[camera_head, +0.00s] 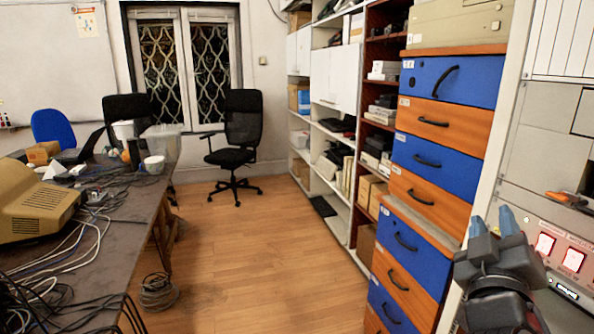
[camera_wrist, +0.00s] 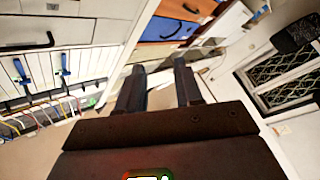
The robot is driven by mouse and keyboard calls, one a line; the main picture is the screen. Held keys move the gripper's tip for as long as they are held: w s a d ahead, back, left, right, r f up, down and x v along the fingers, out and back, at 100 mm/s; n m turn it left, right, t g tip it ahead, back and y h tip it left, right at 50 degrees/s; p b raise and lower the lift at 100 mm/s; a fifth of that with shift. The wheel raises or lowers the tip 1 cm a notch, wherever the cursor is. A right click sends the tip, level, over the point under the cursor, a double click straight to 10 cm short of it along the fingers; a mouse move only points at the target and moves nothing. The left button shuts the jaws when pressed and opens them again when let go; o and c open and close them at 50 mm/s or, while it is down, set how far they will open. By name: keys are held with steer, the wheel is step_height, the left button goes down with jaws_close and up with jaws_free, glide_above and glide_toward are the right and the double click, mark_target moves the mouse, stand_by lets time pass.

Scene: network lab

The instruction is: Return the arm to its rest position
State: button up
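My gripper (camera_head: 492,226) is at the lower right in the head view, raised in front of the drawer cabinet and the grey equipment panel. Its blue-tipped fingers point upward in the picture and stand apart. In the wrist view my gripper (camera_wrist: 159,82) shows two dark fingers with a clear gap and nothing held between them. Most of my arm is outside the head view.
The blue and orange drawer cabinet (camera_head: 437,123) stands close left of my gripper. The grey panel with red lit switches (camera_head: 556,246) is close on the right. A cable-covered table (camera_head: 110,235) is at left. Open wooden floor (camera_head: 250,270) lies between, with a black chair (camera_head: 243,125) beyond.

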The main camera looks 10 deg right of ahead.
steer(key=s+a+f+n+y, duration=0.2)
steer(key=s+a+f+y, duration=0.3)
steer(key=s+f, duration=0.25)
steer(key=s+a+f+n+y, duration=0.2)
steer(key=s+a+f+y, duration=0.35)
steer(key=f, duration=0.35)
steer(key=s+a+m+y, duration=0.1)
steer(key=s+a+m, duration=0.1)
steer(key=s, duration=0.9)
steer(key=s+a+m+g+y, duration=0.1)
steer(key=s+a+m, duration=0.1)
steer(key=s, duration=0.9)
steer(key=shift+s+a+f+m+g+y, duration=0.2)
steer(key=shift+s+a+m+g+y, duration=0.15)
steer(key=shift+a, duration=0.4)
